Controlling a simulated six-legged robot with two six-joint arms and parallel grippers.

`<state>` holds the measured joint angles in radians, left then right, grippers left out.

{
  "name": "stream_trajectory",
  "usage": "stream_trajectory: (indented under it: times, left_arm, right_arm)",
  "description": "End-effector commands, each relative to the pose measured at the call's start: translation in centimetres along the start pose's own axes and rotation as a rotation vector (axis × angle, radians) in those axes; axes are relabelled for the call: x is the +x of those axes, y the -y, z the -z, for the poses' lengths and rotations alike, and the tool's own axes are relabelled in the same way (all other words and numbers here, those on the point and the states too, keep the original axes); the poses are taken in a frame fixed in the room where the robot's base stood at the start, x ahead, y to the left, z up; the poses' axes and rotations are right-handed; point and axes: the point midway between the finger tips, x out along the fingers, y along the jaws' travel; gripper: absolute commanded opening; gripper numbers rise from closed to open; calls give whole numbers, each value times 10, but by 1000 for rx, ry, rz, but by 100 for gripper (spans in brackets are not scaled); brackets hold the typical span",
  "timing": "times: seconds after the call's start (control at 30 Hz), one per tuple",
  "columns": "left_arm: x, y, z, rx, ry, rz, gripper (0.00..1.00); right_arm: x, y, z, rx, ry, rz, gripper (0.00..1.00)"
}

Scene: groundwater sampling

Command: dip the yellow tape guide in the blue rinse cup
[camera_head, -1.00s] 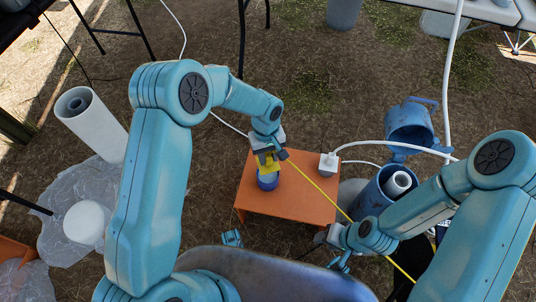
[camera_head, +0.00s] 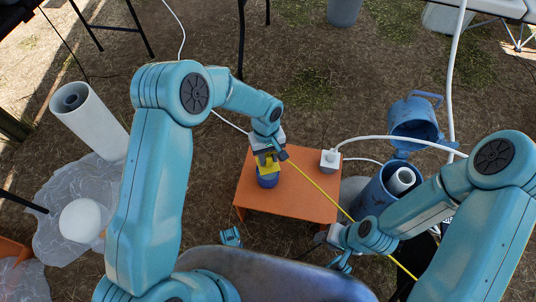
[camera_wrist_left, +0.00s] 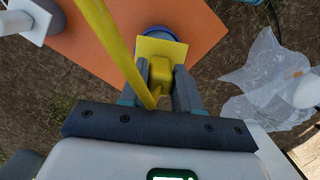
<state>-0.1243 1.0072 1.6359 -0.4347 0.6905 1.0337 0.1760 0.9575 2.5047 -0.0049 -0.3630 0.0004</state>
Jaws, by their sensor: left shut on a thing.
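My left gripper (camera_head: 267,157) is shut on the yellow tape guide (camera_head: 269,168) over the orange table. In the left wrist view the guide (camera_wrist_left: 161,48) shows as a flat yellow plate with a block between the fingers (camera_wrist_left: 161,78). The blue rinse cup (camera_head: 268,181) stands on the table directly under the guide. In the wrist view its blue rim (camera_wrist_left: 165,31) shows past the plate, which covers most of the opening. I cannot tell whether the guide's lower end is inside the cup. My right gripper (camera_head: 327,237) is by the table's lower right corner, its jaws unclear.
Yellow tape (camera_head: 318,186) runs taut from the guide towards my right arm. The orange table (camera_head: 295,205) also holds a white box (camera_head: 330,160) with a white hose. A blue well casing (camera_head: 372,197) with a white inner pipe stands at right, its blue lid (camera_head: 413,119) open.

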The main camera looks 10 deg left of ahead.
Motion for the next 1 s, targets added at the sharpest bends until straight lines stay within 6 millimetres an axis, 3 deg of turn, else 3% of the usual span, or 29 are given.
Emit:
stream_trajectory:
  times: [0.73, 1.0]
  left_arm:
    - [32, 0, 4, 0, 0, 0, 0]
    - [33, 0, 4, 0, 0, 0, 0]
  right_arm:
    - [26, -10, 0, 0, 0, 0, 43]
    - [28, -10, 0, 0, 0, 0, 43]
